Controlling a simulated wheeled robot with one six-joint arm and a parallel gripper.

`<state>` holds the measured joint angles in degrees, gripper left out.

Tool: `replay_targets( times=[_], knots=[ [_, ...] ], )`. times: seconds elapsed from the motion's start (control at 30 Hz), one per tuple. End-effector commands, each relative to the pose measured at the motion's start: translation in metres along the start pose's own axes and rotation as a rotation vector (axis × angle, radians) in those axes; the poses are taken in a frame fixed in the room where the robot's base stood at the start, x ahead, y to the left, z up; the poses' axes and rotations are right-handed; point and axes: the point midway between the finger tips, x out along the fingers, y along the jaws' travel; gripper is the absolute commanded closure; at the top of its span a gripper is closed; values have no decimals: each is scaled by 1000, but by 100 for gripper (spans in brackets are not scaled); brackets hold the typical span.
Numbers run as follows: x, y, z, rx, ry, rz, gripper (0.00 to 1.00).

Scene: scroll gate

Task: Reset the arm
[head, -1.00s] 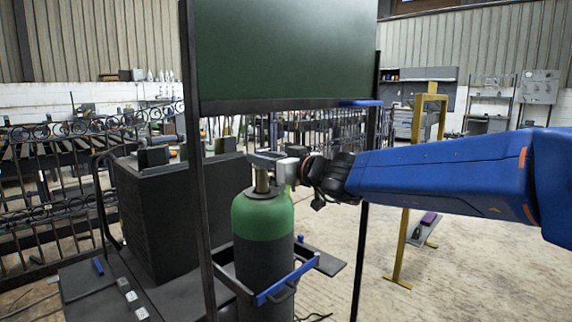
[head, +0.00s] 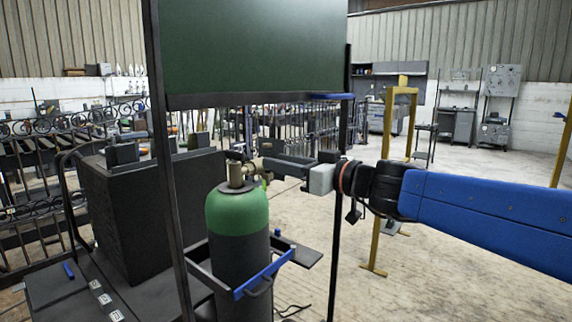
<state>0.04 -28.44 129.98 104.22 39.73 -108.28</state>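My blue arm reaches in from the right in the head view. My gripper (head: 284,168) is dark grey with a pale block at its base, and it points left. Its tips lie beside the brass valve (head: 236,172) on top of a green-shouldered gas cylinder (head: 238,212). I cannot tell whether the tips touch the valve, and the gap between the fingers does not show clearly. The cylinder stands upright.
A dark green panel (head: 255,45) on a black frame hangs above the cylinder. A blue bar (head: 262,275) crosses the cylinder's front. A dark box (head: 125,210) stands at left. A yellow post (head: 384,190) stands behind my arm. Open floor (head: 440,195) lies at right.

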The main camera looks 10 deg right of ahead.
Motion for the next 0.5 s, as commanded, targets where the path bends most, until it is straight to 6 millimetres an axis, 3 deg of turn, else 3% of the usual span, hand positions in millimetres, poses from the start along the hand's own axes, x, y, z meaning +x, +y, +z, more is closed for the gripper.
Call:
replay_targets(
  times=[0.5],
  knots=[
    [-11,0,1,1,-1,0,71]
  ],
)
